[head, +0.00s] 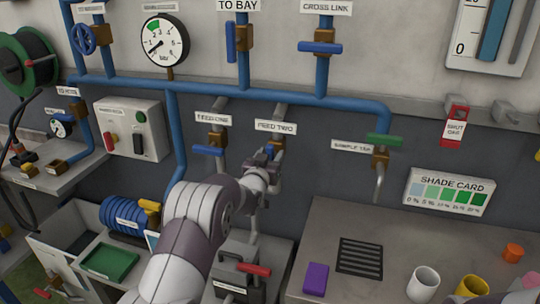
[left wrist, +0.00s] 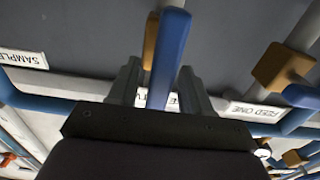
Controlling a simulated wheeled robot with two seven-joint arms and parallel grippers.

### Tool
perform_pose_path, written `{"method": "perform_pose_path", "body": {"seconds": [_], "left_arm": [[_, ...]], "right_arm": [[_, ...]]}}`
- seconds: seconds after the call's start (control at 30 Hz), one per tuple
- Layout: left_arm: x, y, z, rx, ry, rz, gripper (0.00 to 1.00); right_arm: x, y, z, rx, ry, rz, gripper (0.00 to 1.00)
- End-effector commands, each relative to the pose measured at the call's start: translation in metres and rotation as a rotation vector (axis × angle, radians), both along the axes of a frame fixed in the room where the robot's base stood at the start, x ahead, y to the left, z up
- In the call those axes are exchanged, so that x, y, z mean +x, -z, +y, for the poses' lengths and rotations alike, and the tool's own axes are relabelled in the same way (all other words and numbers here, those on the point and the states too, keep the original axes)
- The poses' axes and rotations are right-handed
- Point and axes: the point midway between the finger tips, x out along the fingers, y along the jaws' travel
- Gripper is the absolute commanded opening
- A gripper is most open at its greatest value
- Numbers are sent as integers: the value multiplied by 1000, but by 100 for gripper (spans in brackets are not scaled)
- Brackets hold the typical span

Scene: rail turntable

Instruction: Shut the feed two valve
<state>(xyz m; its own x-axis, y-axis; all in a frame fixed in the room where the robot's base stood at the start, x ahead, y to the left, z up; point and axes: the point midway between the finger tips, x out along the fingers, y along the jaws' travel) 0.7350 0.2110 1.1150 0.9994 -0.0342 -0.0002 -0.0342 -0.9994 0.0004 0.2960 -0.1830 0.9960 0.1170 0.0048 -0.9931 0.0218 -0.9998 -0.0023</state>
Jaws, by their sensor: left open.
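The feed two valve sits below its FEED TWO label (head: 276,126) on a grey pipe. In the head view my left gripper (head: 268,158) is up at this valve and hides most of it; a bit of blue handle (head: 270,149) shows. In the left wrist view the valve's blue lever (left wrist: 168,55) stands between the two fingers of my left gripper (left wrist: 158,88), with its brass body (left wrist: 150,40) behind. The jaws are open, one finger on each side of the lever. I cannot tell whether either touches it. My right gripper is out of view.
The feed one valve (head: 208,150) is close on the left, with its blue lever crosswise; it also shows in the left wrist view (left wrist: 270,66). The sample tap (head: 384,140) with a green handle is on the right. A bench (head: 320,225) with cups stands below right.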

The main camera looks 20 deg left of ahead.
Motion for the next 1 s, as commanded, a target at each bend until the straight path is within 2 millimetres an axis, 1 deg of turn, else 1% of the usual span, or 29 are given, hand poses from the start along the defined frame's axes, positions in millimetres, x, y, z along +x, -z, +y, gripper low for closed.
{"method": "perform_pose_path", "body": {"seconds": [0.1,0.13,0.17,0.2,0.27,0.47,0.67,0.87,1.0], "left_arm": [[0,0,0,0,0,0,49],[0,0,0,0,0,0,42],[0,0,0,0,0,0,33],[0,0,0,0,0,0,20],[0,0,0,0,0,0,0],[0,1,0,5,0,0,0],[-1,3,-1,56,0,-2,0],[-1,6,-3,184,0,-8,0],[-1,8,-5,309,0,-13,0]], "right_arm": [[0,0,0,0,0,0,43],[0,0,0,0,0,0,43],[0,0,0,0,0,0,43],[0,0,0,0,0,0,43],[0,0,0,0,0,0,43],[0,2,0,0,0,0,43],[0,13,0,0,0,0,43],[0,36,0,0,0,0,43],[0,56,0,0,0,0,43]]}}
